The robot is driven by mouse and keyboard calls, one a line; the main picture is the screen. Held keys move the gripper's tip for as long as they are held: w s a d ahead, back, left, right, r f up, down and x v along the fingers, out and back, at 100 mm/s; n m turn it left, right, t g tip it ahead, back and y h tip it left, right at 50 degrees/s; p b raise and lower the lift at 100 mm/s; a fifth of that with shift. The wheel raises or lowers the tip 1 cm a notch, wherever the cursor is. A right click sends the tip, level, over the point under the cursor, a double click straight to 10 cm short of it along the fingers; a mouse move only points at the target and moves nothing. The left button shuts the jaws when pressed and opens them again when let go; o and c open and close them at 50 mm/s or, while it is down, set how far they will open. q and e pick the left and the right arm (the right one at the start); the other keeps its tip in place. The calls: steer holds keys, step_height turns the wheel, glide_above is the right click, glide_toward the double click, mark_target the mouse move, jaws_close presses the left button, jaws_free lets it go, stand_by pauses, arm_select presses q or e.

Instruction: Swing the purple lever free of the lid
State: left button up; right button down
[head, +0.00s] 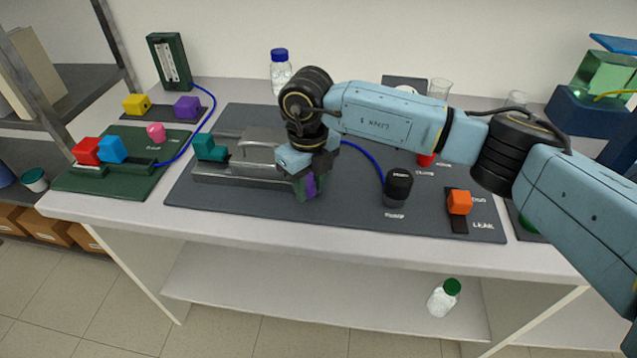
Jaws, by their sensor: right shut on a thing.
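The purple lever (310,186) shows as a small purple patch between the fingers of my right gripper (308,190). The gripper points down at the right end of the grey metal cell with its lid (232,160) and is shut on the lever. My right wrist and fingers hide most of the lever and the right end of the lid, so I cannot tell whether the lever touches the lid. A teal lever (209,148) stands at the left end of the cell. My left gripper is not in view.
A black knob (398,186) and an orange block (460,202) stand on the dark mat (350,222) to the right. A green board (85,181) with red and blue blocks lies left. A blue-capped bottle (281,72) stands behind. Blue tubing (365,154) runs near the gripper.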

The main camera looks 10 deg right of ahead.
steer(key=shift+w+a+r+m, duration=0.25)
steer(key=shift+w+a+m, duration=0.1)
steer(key=shift+m, duration=0.25)
steer(key=c, duration=1.5)
jaws_free()
steer(key=o, duration=0.4)
steer(key=shift+w+a+f, duration=0.1)
steer(key=shift+w+a, duration=0.05)
steer(key=shift+w, duration=0.05)
steer(key=shift+o, duration=0.2)
steer(key=shift+s+f, duration=0.1)
step_height(320, 180, up, 14)
steer(key=shift+f, duration=0.25)
